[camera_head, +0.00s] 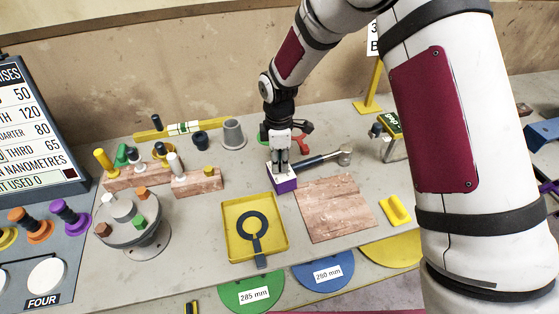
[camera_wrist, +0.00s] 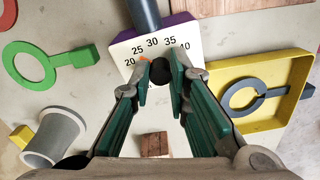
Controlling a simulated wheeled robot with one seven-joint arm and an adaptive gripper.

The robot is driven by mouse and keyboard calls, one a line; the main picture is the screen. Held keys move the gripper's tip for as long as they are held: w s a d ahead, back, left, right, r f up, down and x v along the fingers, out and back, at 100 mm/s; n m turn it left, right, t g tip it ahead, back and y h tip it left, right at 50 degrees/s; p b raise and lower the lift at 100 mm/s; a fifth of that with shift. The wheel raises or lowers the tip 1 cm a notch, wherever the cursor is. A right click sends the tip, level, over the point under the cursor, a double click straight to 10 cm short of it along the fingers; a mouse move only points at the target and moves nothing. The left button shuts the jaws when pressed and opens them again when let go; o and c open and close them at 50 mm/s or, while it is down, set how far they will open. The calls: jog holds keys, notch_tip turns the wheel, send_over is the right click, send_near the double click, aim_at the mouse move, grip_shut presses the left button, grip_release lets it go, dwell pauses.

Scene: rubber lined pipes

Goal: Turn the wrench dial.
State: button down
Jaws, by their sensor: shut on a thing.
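The dial is a white numbered face (camera_wrist: 187,33) on a purple block (camera_head: 284,184), with marks reading 20, 25, 30, 35 and 40. A black knob (camera_wrist: 160,69) sits at its centre, and a small orange mark shows near the 20 and 25. A dark handle (camera_wrist: 143,12) runs off from the block in the wrist view; in the head view a dark shaft with a metal head (camera_head: 345,154) lies beside the block. My gripper (camera_wrist: 160,84) points down at the dial, its green-padded fingers shut around the knob. The fingers hide part of the face.
A yellow tray (camera_head: 227,239) holding a dark open ring stands in front of the block, and a wooden board (camera_head: 335,208) lies to its right. A grey cup (camera_head: 233,133) stands behind left. A round stand (camera_head: 133,236) with several pegs is further left.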

jog(key=m, duration=0.3)
jog(key=shift+m, duration=0.3)
jog(key=m, duration=0.3)
jog(key=shift+m+b, duration=0.3)
jog(key=m, duration=0.4)
jog(key=shift+s+t, duration=0.1)
jog(key=shift+t, duration=0.2)
jog(key=shift+m+h, duration=0.3)
jog(key=shift+m, duration=1.5)
jog(key=c, duration=1.5)
grip_release()
